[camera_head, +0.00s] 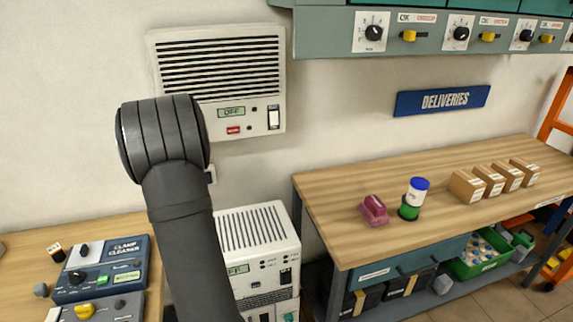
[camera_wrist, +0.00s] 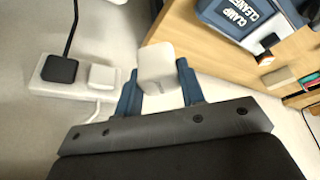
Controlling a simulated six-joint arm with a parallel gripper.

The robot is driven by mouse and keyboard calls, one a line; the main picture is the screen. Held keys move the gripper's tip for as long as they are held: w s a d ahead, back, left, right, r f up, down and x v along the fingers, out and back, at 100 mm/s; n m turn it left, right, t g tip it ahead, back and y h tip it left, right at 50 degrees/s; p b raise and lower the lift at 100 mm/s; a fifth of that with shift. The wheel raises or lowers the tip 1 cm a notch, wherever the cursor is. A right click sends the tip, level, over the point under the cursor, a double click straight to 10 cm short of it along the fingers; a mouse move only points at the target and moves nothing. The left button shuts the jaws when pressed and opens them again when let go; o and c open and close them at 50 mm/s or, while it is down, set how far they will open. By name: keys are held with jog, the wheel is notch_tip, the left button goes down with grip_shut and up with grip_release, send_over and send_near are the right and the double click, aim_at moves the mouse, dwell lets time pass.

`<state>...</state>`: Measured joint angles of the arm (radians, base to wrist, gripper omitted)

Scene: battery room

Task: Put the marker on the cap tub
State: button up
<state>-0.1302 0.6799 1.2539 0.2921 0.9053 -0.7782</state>
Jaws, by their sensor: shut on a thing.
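In the wrist view my gripper (camera_wrist: 158,84) has its two blue fingers on either side of a pale, off-white block (camera_wrist: 160,66) and is shut on it. The block's lower part is hidden by the fingers. My gripper does not show in the head view. On the right bench a white cylinder with a blue top (camera_head: 417,190) stands at a low green round piece (camera_head: 408,211); I cannot tell whether it is on it or behind it. I cannot tell which thing is the cap tub. I cannot make out a marker for certain.
A maroon item (camera_head: 374,209) sits left of the green piece on the wooden bench (camera_head: 330,190), with several cardboard boxes (camera_head: 467,186) at right. The clamp cleaner (camera_head: 105,268) is on the left bench. A white power strip (camera_wrist: 75,94) with plugs lies near my gripper.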

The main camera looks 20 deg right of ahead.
jog(key=s+d+r+m+h, duration=0.1)
jog(key=d+r+m, duration=0.15)
jog(key=d, duration=1.15)
jog(key=d+r+m+t+h, duration=0.1)
jog(key=d+r+m, duration=0.15)
jog(key=d, duration=1.15)
jog(key=s+d+r+m+h, duration=0.15)
jog(key=d+m, duration=0.25)
jog(key=d, duration=1.1)
jog(key=s+d+r+m+h, duration=0.1)
jog(key=s+d+r+m, duration=0.2)
jog(key=s+d, duration=0.8)
jog(key=s+d+r+m+g+h, duration=0.1)
jog(key=s+d+r+m, duration=0.2)
jog(key=s+d, duration=0.7)
jog(key=s+d+r+m+h, duration=0.1)
jog(key=s+d+r+m, duration=0.2)
jog(key=s+d, duration=0.8)
send_over(421, 179)
jog(key=s+a, duration=0.1)
notch_tip(421, 179, down, 7)
jog(key=shift+f, duration=2.1)
jog(key=shift+f, duration=0.1)
jog(key=shift+f, duration=0.1)
jog(key=o, duration=1)
